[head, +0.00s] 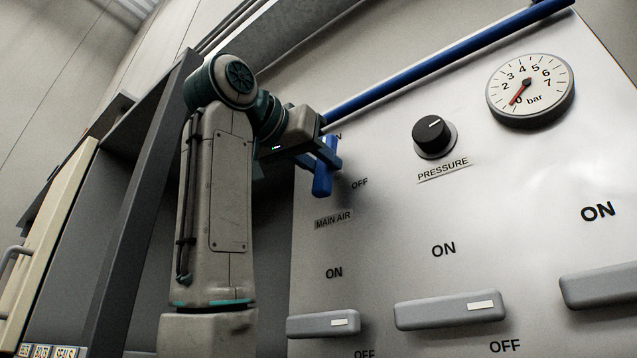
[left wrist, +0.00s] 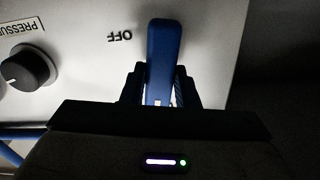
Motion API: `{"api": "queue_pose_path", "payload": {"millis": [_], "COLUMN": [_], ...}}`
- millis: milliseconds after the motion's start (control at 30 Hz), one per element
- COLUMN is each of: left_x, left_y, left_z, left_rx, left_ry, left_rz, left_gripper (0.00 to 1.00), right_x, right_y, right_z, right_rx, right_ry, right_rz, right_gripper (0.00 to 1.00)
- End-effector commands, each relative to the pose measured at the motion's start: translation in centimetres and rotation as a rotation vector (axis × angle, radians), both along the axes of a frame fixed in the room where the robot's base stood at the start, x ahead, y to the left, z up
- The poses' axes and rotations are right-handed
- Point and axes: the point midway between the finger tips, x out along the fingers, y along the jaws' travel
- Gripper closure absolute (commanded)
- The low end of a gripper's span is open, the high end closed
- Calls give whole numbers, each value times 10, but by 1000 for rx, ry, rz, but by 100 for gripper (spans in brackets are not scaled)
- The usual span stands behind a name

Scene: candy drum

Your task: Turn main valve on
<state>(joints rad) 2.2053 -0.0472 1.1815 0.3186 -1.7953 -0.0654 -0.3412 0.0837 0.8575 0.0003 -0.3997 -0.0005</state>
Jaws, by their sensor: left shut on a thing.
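The main air valve's blue handle (head: 322,182) is on the white panel, just above the MAIN AIR label (head: 333,219). Its hub is partly hidden behind my gripper. An OFF mark (head: 360,184) is to its right, and an ON mark above is partly covered. My left gripper (head: 322,152) is at the handle. In the left wrist view the blue handle (left wrist: 163,48) sits between the two dark fingers (left wrist: 161,87), which are shut on it, and its free end sticks out past them. My right gripper is in neither view.
A blue pipe (head: 440,65) runs up to the right from the valve. The black PRESSURE knob (head: 433,136) and a bar gauge (head: 530,90), its red needle near 0, are to the right. Grey levers (head: 450,310) with ON and OFF marks line the lower panel.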

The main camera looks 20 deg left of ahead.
Motion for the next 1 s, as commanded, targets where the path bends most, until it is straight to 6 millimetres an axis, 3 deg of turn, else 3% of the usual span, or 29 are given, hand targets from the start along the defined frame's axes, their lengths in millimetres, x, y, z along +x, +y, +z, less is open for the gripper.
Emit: {"api": "queue_pose_path", "payload": {"millis": [333, 900, 933, 1000], "left_x": [0, 0, 0, 0], "left_y": [0, 0, 0, 0], "left_z": [0, 0, 0, 0], "left_rx": [-144, -174, -174, -174], "left_ry": [51, 62, 62, 62], "left_rz": [0, 1, 1, 1], "left_gripper": [96, 95, 71, 57], "right_x": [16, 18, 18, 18], "right_y": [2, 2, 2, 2], "right_z": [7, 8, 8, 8], "right_rx": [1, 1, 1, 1], "right_ry": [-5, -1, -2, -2], "right_rz": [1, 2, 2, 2], "right_gripper": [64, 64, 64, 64]}}
